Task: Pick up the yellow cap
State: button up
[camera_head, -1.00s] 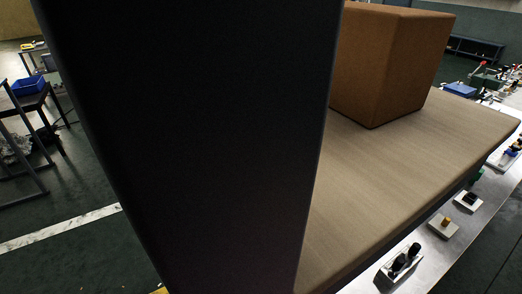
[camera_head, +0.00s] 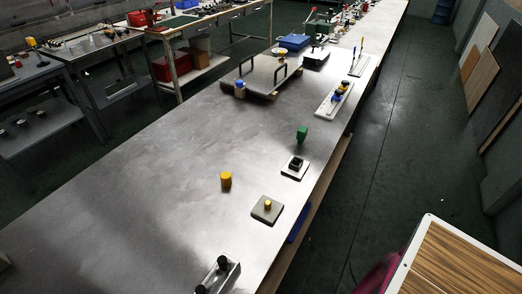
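The yellow cap (camera_head: 226,180) stands on the bare steel table (camera_head: 150,190), near the middle of the head view. It looks like a short upright cylinder, with clear steel around it. To its lower right is a square plate (camera_head: 259,214) with a small yellow peg (camera_head: 267,205) standing on it. My gripper does not show in the view.
A green block (camera_head: 302,133) stands by a plate with a dark square socket (camera_head: 295,167). A metal block with black knobs (camera_head: 222,275) is at the near edge. A tray with two handles (camera_head: 262,75) lies farther back. The table's left part is clear.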

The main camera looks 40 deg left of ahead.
aim_at(226, 178)
jog(key=i+u, duration=0.1)
jog(key=i, duration=0.5)
jog(key=i+l+u, duration=0.1)
jog(key=i, duration=0.45)
jog(key=i+l, duration=0.1)
jog(key=i, duration=0.45)
jog(key=i+u, duration=0.15)
jog(key=u, duration=3.15)
